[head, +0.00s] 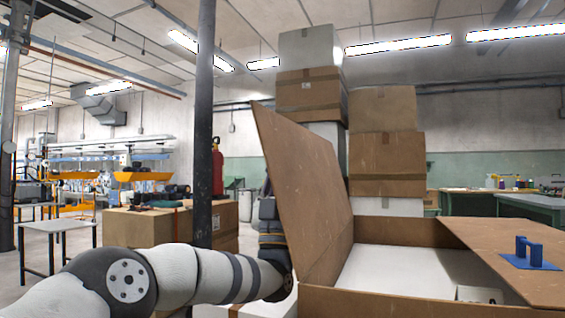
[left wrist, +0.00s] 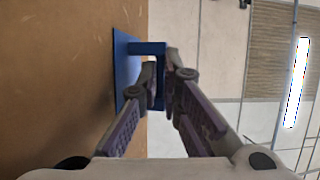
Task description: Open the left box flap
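The left box flap (head: 300,190) stands steeply raised at the left side of the open cardboard box (head: 405,300), leaning outward to the left. In the left wrist view the brown flap (left wrist: 55,80) fills the left side, with a blue handle (left wrist: 147,48) on its blue plate. My left gripper (left wrist: 160,78) has its fingers on both sides of the handle's bar and looks closed on it. In the head view my left arm reaches in from the left, and its fingers are hidden behind the flap. My right gripper is not in view.
The right flap (head: 500,240) lies across the box's right side, with its own blue handle (head: 529,251). A white surface and a small pale block (head: 480,294) show inside the box. A dark post (head: 203,120) and stacked cartons (head: 385,150) stand behind.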

